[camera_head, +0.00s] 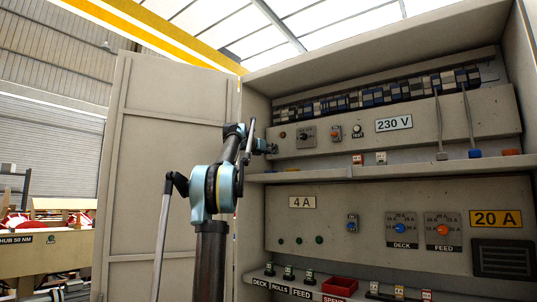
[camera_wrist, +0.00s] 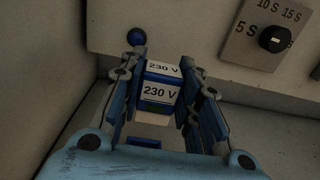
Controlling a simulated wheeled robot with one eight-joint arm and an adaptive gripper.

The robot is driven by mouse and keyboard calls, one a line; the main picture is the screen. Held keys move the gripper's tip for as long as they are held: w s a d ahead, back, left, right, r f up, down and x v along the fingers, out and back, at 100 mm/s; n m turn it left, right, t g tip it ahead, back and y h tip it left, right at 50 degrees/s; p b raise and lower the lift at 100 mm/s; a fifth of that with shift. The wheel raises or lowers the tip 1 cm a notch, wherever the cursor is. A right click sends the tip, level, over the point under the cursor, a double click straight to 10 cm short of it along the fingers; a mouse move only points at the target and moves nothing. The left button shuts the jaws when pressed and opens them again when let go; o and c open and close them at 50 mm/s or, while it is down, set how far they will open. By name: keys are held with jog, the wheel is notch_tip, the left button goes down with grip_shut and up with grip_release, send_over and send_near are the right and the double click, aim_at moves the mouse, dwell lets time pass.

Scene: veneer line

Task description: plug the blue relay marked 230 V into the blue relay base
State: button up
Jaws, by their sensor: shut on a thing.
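My gripper (camera_wrist: 165,85) is shut on the blue relay (camera_wrist: 157,108), which has a white top and a white front label, both reading 230 V. Fingers flank it left and right. In the head view my gripper (camera_head: 270,148) is at the left end of the upper cabinet bay, too small there to show the relay. A blue block (camera_head: 475,153) sits on the upper shelf at the right, below a grey lever or cord; I cannot tell whether it is the relay base. A second white and blue piece (camera_wrist: 145,142) shows below the relay.
A dial marked 5 S, 10 S, 15 S (camera_wrist: 273,40) and a round blue knob (camera_wrist: 136,37) are on the panel ahead. Red (camera_head: 357,160) and white (camera_head: 381,158) tagged pieces stand on the upper shelf (camera_head: 310,174). The open cabinet door (camera_head: 150,150) is at left.

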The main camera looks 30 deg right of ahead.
jog(key=shift+s+a, duration=0.1)
jog(key=shift+s, duration=0.05)
jog(key=shift+f, duration=2.85)
jog(key=shift+f, duration=1.35)
jog(key=o, duration=1.2)
jog(key=shift+c, duration=0.2)
